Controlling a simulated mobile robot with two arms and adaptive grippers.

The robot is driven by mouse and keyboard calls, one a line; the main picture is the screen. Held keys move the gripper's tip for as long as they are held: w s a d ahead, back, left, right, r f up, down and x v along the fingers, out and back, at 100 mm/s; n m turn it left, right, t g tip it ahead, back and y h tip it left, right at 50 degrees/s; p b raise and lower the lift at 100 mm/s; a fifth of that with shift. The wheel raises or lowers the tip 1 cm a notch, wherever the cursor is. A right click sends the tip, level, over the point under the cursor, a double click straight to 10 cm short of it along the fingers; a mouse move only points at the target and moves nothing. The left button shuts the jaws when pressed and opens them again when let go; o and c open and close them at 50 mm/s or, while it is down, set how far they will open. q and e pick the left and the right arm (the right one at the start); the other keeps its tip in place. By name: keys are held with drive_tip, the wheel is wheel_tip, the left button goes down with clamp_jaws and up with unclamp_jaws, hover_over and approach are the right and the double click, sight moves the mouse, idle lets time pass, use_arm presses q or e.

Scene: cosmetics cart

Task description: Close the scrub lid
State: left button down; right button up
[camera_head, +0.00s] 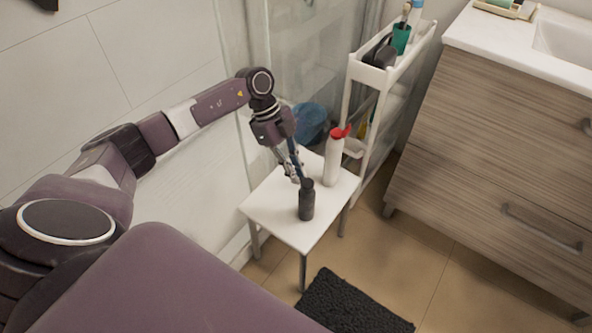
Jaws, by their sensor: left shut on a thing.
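A white bottle with a red lid (332,158) stands upright on a small white table; its red top sticks out to the right and looks tilted open. A dark bottle (306,205) stands upright on the same table, in front and left of the white one. I cannot tell from labels which is the scrub. My left gripper (298,178) reaches down from the left and is shut at the top of the dark bottle, left of the white bottle and apart from its red lid. The exact contact is small and partly hidden. My right gripper is out of view.
The white table (265,208) has bare room at its left and front. A narrow white cart (362,75) with toiletries stands behind it, and a blue bin (309,122) sits behind left. A wooden cabinet (490,140) with a sink is right. A dark mat (352,305) lies in front.

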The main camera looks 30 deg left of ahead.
use_arm(q)
drive_tip(key=shift+a+f+h, duration=0.25)
drive_tip(key=shift+f+h, duration=0.2)
drive_tip(key=shift+h, duration=0.55)
drive_tip(key=c, duration=2.1)
unclamp_jaws()
drive_tip(key=o, duration=0.4)
drive_tip(key=shift+c, duration=0.2)
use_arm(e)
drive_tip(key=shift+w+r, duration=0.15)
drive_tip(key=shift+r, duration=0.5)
